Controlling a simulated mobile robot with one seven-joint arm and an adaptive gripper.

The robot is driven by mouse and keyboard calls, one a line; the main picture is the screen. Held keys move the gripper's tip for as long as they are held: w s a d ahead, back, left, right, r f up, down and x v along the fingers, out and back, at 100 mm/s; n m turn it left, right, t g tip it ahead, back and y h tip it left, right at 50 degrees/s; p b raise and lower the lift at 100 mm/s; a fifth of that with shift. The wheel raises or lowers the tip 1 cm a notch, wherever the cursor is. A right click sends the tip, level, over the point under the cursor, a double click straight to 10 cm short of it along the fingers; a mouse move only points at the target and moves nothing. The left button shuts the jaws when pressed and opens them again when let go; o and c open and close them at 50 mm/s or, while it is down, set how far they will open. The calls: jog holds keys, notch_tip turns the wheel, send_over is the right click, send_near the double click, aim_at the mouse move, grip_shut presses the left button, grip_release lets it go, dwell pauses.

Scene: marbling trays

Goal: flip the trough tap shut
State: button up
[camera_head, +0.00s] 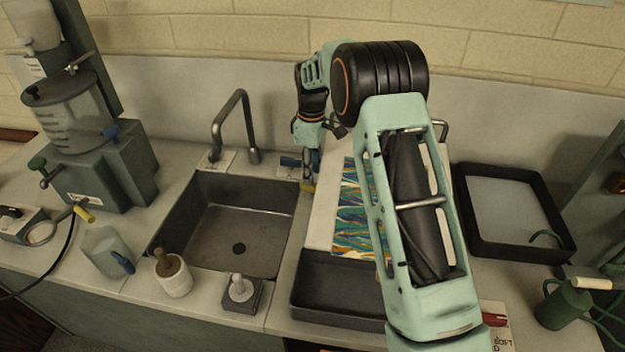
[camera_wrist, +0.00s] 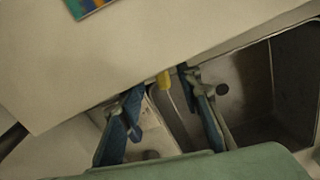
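In the wrist view the two blue fingers of my gripper (camera_wrist: 162,86) are spread apart. The tap's body is mostly hidden by my gripper and the board edge.
The grey sink (camera_head: 240,225) has a tall bent faucet (camera_head: 236,118) behind it. A white board (camera_head: 321,218) with a marbled sheet (camera_head: 350,225) lies right of my gripper, close to it. A black tray (camera_head: 335,290) sits in front. A white mortar (camera_head: 174,279) stands front left.

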jog(key=shift+f, duration=2.2)
jog(key=shift+c, duration=0.3)
grip_shut()
